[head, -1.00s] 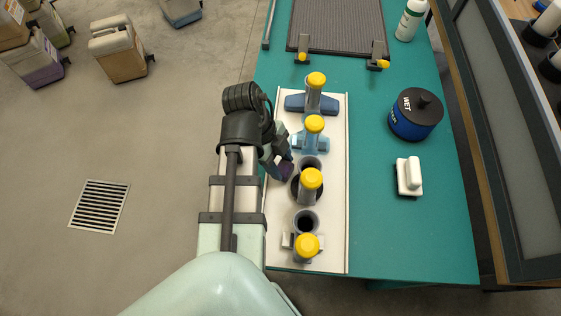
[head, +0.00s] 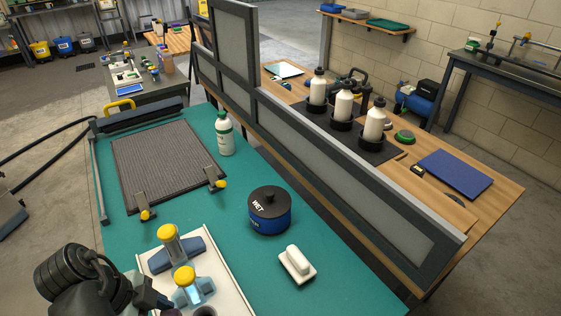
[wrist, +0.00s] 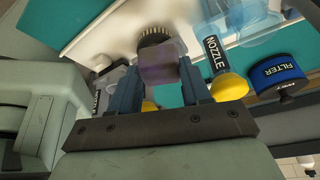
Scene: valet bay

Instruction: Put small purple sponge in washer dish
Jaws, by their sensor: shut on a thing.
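My gripper (wrist: 161,80) is shut on a small purple sponge (wrist: 163,56), held between its two blue-grey fingertips in the wrist view. A dark, bristly round thing (wrist: 155,36) shows just behind the sponge; whether they touch I cannot tell. In the head view my gripper is at the bottom left, beside the white tray, and the sponge is not clearly visible. I cannot make out the washer dish for certain in any view now.
The white tray (head: 238,293) holds upright yellow-capped tools (head: 168,232). On the teal bench are a blue WET canister (head: 270,212), a white-handled block (head: 297,264), a bottle (head: 224,134) and a grey ribbed mat (head: 165,155). A framed partition (head: 345,180) stands behind the bench.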

